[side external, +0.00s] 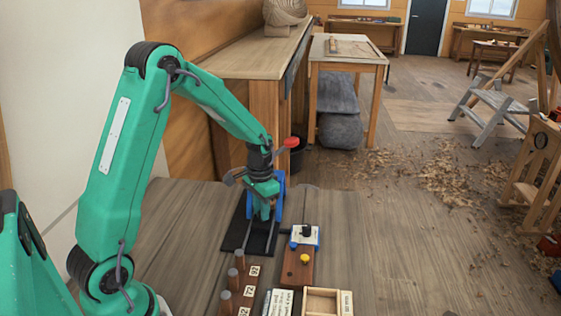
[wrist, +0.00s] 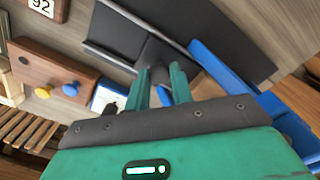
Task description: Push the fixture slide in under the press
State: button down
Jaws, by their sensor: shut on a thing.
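The press is a blue frame (side external: 279,190) with a red knob (side external: 291,142), standing at the back of a black base plate (side external: 234,238). In the wrist view the blue frame (wrist: 222,68) lies right of my fingers and the black plate (wrist: 232,38) beyond them. My gripper (side external: 263,212) is low over the plate, in front of the press. In the wrist view my gripper (wrist: 160,73) is shut on a dark grey upright piece (wrist: 155,54), apparently the fixture slide's handle. The rest of the slide is mostly hidden; I cannot tell how far in it sits.
A brown block with a yellow knob (side external: 299,268) and a white-and-blue box (side external: 306,236) stand right of the plate. A wooden rack with several pegs (side external: 235,283) and a wooden tray (side external: 321,301) are at the front. The bench's right side is clear.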

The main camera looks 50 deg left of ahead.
jog(key=c, duration=1.2)
grip_release()
jog(key=shift+w+a, duration=0.2)
jog(key=shift+r, duration=3.95)
jog(key=s+d+r+t, duration=0.3)
jog(key=s+d+r, duration=0.3)
jog(key=s, duration=0.3)
jog(key=s+d+r+t, duration=0.2)
jog(key=s+d+r, duration=0.4)
jog(key=s, duration=0.3)
jog(key=shift+s+d+t, duration=0.35)
jog(key=shift+d+t, duration=0.05)
